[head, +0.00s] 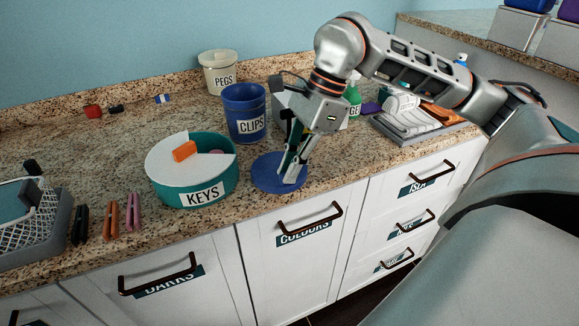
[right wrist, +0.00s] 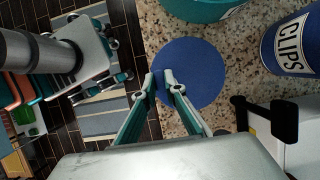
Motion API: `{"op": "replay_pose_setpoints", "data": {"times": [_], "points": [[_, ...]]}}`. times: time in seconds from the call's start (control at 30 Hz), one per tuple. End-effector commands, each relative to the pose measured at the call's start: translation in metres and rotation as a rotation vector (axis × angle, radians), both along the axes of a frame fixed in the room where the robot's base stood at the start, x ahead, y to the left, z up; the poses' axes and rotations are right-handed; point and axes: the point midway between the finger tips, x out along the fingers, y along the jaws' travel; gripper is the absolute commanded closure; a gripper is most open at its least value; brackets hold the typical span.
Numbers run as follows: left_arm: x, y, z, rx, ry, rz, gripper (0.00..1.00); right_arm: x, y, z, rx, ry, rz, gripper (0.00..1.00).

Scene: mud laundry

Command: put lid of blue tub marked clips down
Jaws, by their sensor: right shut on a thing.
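The blue tub marked CLIPS (head: 243,100) stands upright on the counter with its top open. It also shows at the right edge of the right wrist view (right wrist: 272,52). Its round, flat blue lid (head: 266,172) is in front of the tub, at the counter's front edge. My right gripper (head: 291,178) points down and is shut on the lid. In the right wrist view the fingertips (right wrist: 161,86) meet at the lid's near side, and the lid (right wrist: 195,70) overlaps the counter edge. I cannot tell whether it touches the counter. My left gripper is not in view.
A teal KEYS tub (head: 207,187) stands left of the lid. A cream PEGS tub (head: 219,75) stands behind the CLIPS tub. Several pegs (head: 109,217) and a basket (head: 38,235) are at the left. A tray of folded cloths (head: 415,128) is at the right.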

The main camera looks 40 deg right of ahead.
Motion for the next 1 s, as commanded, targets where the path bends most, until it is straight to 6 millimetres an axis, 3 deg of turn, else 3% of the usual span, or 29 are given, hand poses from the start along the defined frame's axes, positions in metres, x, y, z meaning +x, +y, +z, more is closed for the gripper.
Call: {"op": "replay_pose_setpoints", "data": {"times": [0.23, 0.27, 0.3, 0.73, 1.0], "points": [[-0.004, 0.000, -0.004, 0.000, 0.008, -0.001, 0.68, 0.000, 0.000, -0.004, 0.000, 0.000, 0.000, 1.00], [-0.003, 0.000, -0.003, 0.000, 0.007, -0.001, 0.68, 0.000, 0.000, -0.003, 0.000, 0.000, 0.000, 0.82], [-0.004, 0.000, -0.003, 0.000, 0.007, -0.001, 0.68, 0.000, 0.000, -0.003, 0.000, 0.000, 0.000, 0.73], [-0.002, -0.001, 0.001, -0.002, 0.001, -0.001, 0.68, 0.000, 0.000, 0.004, 0.000, -0.002, 0.000, 0.73], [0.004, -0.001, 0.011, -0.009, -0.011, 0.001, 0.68, -0.003, -0.018, 0.048, 0.000, -0.008, -0.002, 0.73]]}}
